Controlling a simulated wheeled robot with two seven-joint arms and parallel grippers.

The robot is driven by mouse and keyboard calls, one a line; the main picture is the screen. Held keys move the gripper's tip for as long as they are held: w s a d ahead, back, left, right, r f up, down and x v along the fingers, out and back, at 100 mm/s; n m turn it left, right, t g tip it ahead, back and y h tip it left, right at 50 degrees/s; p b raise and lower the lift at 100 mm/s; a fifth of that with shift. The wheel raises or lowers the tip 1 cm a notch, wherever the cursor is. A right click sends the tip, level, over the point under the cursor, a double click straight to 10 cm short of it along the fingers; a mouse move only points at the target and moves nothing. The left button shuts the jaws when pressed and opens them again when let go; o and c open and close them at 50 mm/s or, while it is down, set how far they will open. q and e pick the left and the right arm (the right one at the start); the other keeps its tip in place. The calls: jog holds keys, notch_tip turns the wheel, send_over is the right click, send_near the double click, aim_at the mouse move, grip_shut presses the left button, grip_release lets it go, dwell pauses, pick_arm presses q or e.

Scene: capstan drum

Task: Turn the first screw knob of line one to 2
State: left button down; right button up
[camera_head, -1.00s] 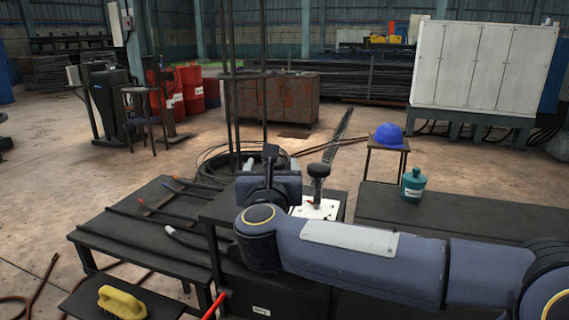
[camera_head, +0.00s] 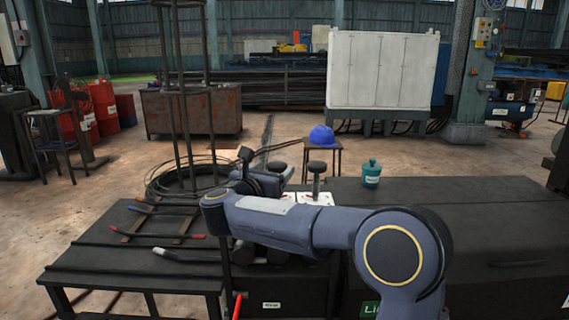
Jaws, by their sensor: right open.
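A screw knob (camera_head: 317,167) with a dark round top on a grey post stands on a white panel with red marks (camera_head: 318,198). A second dark knob top (camera_head: 279,166) shows to its left, partly behind my right gripper. I cannot read the settings or tell which knob is first of line one. My right gripper (camera_head: 247,168) is open, just left of the second knob. Its fingers are partly hidden by my wrist, and I cannot tell whether they touch anything. My left gripper is not in view.
A black bench (camera_head: 430,192) carries a teal bottle (camera_head: 371,175) to the right. A low dark table (camera_head: 95,258) with several bars lies left. A blue helmet (camera_head: 322,136) sits on a stool behind. Cable coils and an upright frame (camera_head: 185,110) stand behind the gripper.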

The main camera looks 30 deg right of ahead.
aim_at(280, 163)
jog(key=x, duration=0.5)
jog(key=shift+w+p, duration=0.15)
jog(key=shift+p, duration=0.15)
jog(key=c, duration=1)
